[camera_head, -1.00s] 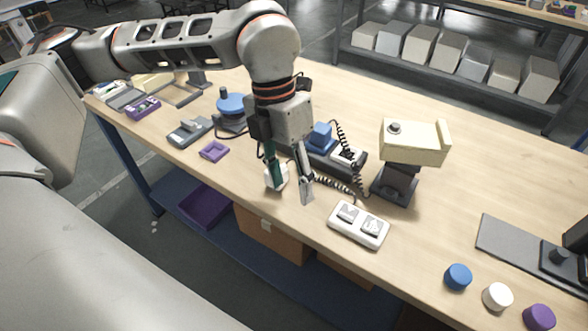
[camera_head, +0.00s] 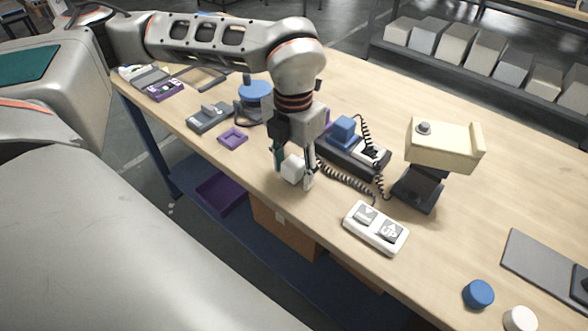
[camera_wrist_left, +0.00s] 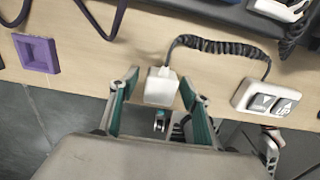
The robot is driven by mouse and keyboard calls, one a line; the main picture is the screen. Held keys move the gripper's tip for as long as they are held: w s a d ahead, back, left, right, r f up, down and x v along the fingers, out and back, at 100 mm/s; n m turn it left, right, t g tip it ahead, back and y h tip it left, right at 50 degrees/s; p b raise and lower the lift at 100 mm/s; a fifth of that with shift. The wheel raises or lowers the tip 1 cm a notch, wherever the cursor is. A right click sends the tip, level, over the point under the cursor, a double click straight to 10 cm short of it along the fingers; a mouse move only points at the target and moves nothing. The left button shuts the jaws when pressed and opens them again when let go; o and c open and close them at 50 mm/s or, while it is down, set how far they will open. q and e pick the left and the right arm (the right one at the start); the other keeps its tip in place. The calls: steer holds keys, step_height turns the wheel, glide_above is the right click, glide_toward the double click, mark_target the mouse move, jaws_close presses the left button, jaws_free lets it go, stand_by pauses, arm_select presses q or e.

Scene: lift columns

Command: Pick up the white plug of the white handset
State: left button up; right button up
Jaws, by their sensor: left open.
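The white plug (camera_head: 292,170) is a small block near the front edge of the wooden table. The white handset (camera_head: 376,228) lies to its right, with two grey arrow buttons, one marked UP. In the left wrist view a dark coiled cord runs from the plug (camera_wrist_left: 160,87) to the handset (camera_wrist_left: 266,99). My left gripper (camera_head: 294,174) points down and is open, with one finger on each side of the plug. In the left wrist view the plug sits between the fingertips (camera_wrist_left: 161,84), with a gap showing on the right side. My right gripper is not in view.
A dark base with a blue block (camera_head: 343,130) and coiled cord stands behind the gripper. A cream-topped column (camera_head: 443,147) stands right. A purple square tray (camera_head: 233,139) lies left. A blue cap (camera_head: 478,294) is near the front right.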

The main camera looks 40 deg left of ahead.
mark_target(293, 162)
arm_select(q)
steer(key=shift+f, duration=0.2)
steer(key=c, duration=1.1)
steer(key=shift+r, duration=0.15)
steer(key=shift+r+p, duration=1.2)
steer(key=shift+r, duration=8.7)
